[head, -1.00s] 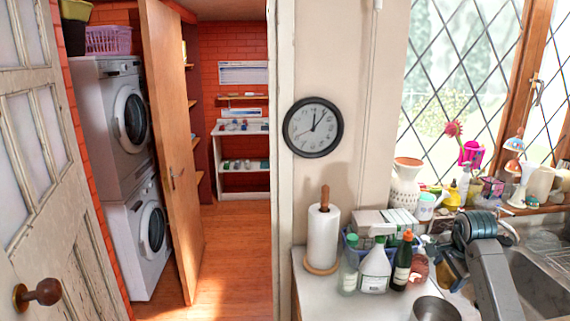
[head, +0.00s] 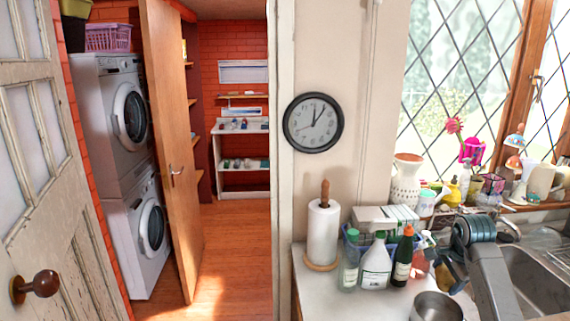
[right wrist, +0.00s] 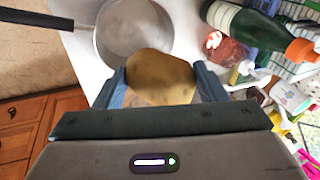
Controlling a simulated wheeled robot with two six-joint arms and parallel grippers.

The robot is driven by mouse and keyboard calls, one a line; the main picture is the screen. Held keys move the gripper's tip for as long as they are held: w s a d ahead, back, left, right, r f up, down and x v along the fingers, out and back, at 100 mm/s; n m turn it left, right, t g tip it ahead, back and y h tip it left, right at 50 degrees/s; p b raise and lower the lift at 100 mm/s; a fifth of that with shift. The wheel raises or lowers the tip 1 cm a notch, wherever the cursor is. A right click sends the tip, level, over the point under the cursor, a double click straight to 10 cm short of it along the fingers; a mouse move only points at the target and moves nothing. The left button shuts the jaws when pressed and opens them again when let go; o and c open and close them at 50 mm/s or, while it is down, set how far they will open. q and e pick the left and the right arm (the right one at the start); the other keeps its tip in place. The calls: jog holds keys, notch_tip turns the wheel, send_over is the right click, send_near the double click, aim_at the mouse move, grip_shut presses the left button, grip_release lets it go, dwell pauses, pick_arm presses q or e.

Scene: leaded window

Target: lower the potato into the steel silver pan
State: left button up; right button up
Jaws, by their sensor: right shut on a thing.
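The steel silver pan (head: 436,307) stands on the white counter at the bottom of the head view, partly cut off by the frame edge. In the right wrist view the pan (right wrist: 112,28) shows at the top with a dark handle to the left. My right gripper (head: 452,275) is shut on the brown potato (right wrist: 160,76), which sits between its two fingers. In the right wrist view the potato overlaps the near edge of the pan; its height above the counter is hard to tell. My left gripper does not show.
A steel sink (head: 535,275) lies to the right. The windowsill (head: 530,208) holds several small items. Bare counter (head: 335,298) lies left of the pan.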

jog(key=shift+f+b, duration=0.35)
jog(key=shift+f, duration=0.25)
notch_tip(320, 180, down, 8)
jog(key=b, duration=0.4)
jog(key=shift+f+b, duration=0.15)
jog(key=shift+b, duration=0.25)
dwell(0.3)
jog(key=shift+f+b, duration=1.45)
jog(key=shift+f, duration=0.8)
dwell(1.2)
jog(key=o, duration=1.1)
jog(key=shift+c, duration=0.2)
jog(key=shift+o, duration=0.2)
jog(key=shift+r, duration=0.15)
